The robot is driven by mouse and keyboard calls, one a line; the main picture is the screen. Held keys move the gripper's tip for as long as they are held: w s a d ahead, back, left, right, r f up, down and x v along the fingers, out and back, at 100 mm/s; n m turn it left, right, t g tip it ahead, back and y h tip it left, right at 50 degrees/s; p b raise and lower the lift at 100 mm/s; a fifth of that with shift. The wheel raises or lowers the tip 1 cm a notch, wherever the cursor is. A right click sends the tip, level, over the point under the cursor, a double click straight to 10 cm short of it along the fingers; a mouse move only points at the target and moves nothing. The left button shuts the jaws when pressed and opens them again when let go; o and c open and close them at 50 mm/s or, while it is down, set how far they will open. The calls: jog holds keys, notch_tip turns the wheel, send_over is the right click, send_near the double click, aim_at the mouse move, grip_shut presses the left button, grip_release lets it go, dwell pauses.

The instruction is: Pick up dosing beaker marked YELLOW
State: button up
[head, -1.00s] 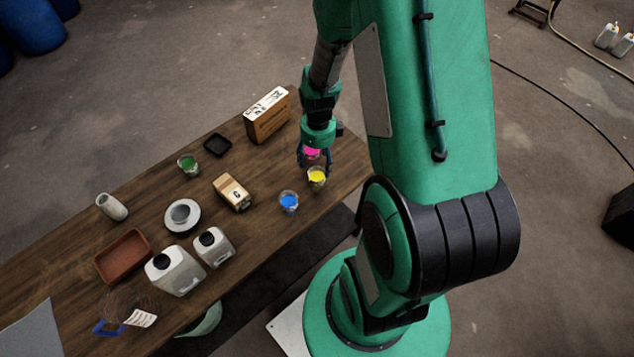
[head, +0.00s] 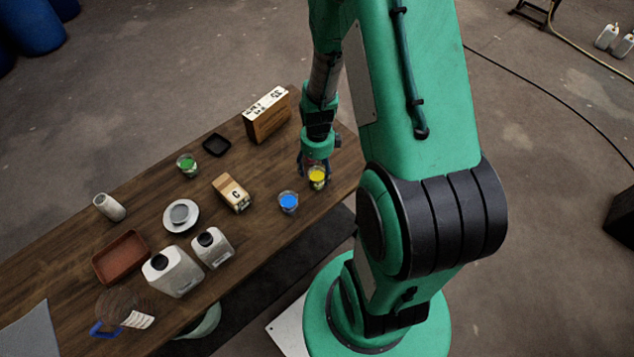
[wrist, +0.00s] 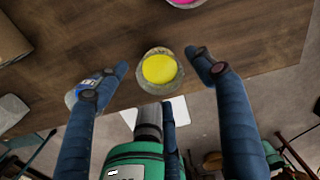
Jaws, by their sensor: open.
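The dosing beaker with yellow contents (head: 317,178) stands upright near the right front edge of the wooden table. In the wrist view the yellow beaker (wrist: 160,69) lies between the spread fingertips, with a gap on each side. My gripper (head: 314,168) is open, pointing down at the yellow beaker; it also shows in the wrist view (wrist: 157,62). Any marking on the beaker cannot be read. A beaker with blue contents (head: 288,202) stands to its left, and one with green contents (head: 187,165) farther left. A beaker with pink contents (wrist: 186,2) is cut off at the wrist view's top edge.
The wooden table (head: 70,250) also carries a carton marked C (head: 232,193), a tall box (head: 267,115), a black dish (head: 216,144), white jugs (head: 173,271) and a brown tray (head: 121,257). The blue beaker is the closest neighbour on the left in the head view.

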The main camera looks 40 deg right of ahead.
aim_at(317, 175)
jog(key=shift+f+b, duration=0.3)
jog(key=shift+f, duration=1.4)
jog(key=c, duration=1.4)
